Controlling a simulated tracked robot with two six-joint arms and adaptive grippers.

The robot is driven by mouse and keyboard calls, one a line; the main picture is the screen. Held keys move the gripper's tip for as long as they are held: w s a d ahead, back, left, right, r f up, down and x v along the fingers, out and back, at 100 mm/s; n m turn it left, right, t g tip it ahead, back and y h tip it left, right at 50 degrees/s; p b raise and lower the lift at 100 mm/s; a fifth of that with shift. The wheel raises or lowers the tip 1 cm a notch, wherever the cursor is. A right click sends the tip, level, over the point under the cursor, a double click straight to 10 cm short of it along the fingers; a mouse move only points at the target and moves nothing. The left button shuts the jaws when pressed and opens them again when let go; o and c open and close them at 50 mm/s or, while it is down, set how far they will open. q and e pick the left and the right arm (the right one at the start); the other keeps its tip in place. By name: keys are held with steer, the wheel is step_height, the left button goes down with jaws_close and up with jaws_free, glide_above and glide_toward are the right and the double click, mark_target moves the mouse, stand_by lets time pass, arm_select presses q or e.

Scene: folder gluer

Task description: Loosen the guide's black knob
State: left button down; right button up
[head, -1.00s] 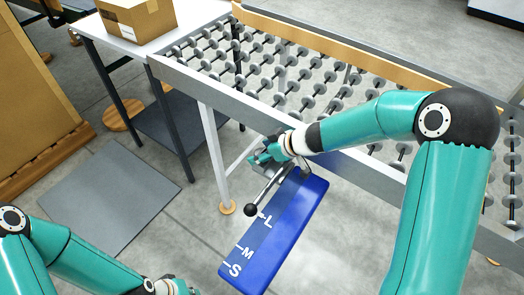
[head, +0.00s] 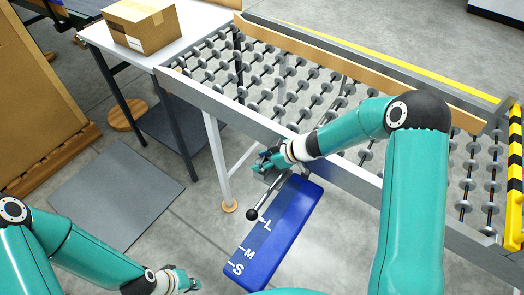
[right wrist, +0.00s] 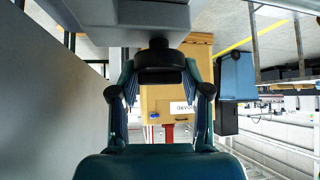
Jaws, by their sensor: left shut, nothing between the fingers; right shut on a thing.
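In the right wrist view the black knob (right wrist: 158,62) sits under a grey body (right wrist: 150,15), between the two fingers of my right gripper (right wrist: 159,80). The fingers are shut on it from both sides. In the head view my right gripper (head: 268,163) is at the near side of the roller conveyor, above the top end of the blue plate, and hides the knob there. My left gripper (head: 188,281) is shut and empty, low in the picture, well apart from the conveyor.
A blue plate (head: 262,248) marked S, M, L carries a lever with a black ball end (head: 252,215). The roller conveyor (head: 200,93) has a tan rail (head: 340,63) along its far side. A cardboard box (head: 142,27) stands on a white table (head: 100,38). Grey floor lies open at left.

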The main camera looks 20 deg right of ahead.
mark_target(262, 160)
steer(key=shift+r+n+p, duration=0.1)
steer(key=shift+n+p, duration=0.2)
steer(key=shift+p, duration=0.55)
arm_select(q)
step_height(262, 160, up, 3)
steer(key=shift+f, duration=0.1)
arm_select(e)
steer(key=o, duration=1.1)
steer(key=shift+o, duration=0.2)
step_height(262, 160, up, 10)
steer(key=shift+f, duration=0.2)
